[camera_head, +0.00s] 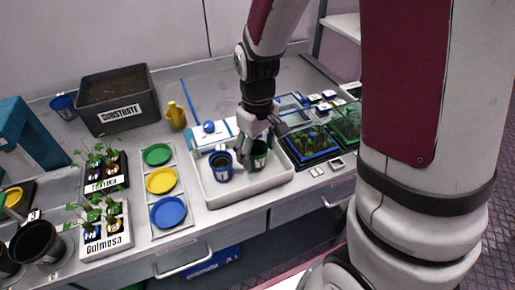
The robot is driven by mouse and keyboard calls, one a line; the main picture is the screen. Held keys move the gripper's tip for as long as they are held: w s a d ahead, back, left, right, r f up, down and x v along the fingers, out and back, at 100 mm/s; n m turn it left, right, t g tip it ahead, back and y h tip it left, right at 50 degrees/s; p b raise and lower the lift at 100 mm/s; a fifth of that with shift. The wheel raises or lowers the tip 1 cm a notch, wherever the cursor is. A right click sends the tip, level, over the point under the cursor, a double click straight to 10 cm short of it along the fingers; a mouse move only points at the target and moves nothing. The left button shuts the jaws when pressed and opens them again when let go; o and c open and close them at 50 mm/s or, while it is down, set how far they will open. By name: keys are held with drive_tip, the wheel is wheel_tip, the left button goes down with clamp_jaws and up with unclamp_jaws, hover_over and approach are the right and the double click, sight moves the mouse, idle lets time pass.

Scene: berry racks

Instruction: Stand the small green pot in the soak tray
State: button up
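The small green pot (259,158) is upright within the outline of the white soak tray (214,201), in its right half. I cannot tell whether its base touches the tray floor. My gripper (258,141) points down at the pot's rim, with its fingers at the pot's upper part. The fingers hide part of the rim, and I cannot tell whether they press on it. A blue pot (221,172) with a white label and dark filling stands in the tray, left of the green pot.
A blue-rimmed tray of seedlings (312,158) sits close right of the soak tray. Green, yellow and blue saucers (168,212) lie in a row to the left. A yellow bottle (176,116) and the dark substrate box (116,123) stand behind. Small white tags lie near the front right.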

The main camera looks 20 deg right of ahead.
wheel_tip(320, 180, up, 12)
drive_tip(key=s+r+m+t, duration=0.1)
drive_tip(key=s+r, duration=0.3)
drive_tip(key=s, duration=0.5)
drive_tip(key=s+r+m+t, duration=0.2)
drive_tip(key=s+r+t, duration=0.1)
drive_tip(key=s, duration=0.6)
drive_tip(key=shift+r+m+p, duration=0.3)
drive_tip(key=shift+r+p, duration=0.15)
drive_tip(key=shift+r, duration=0.15)
drive_tip(key=shift+d+r, duration=0.1)
drive_tip(key=shift+r, duration=0.05)
idle(1.0)
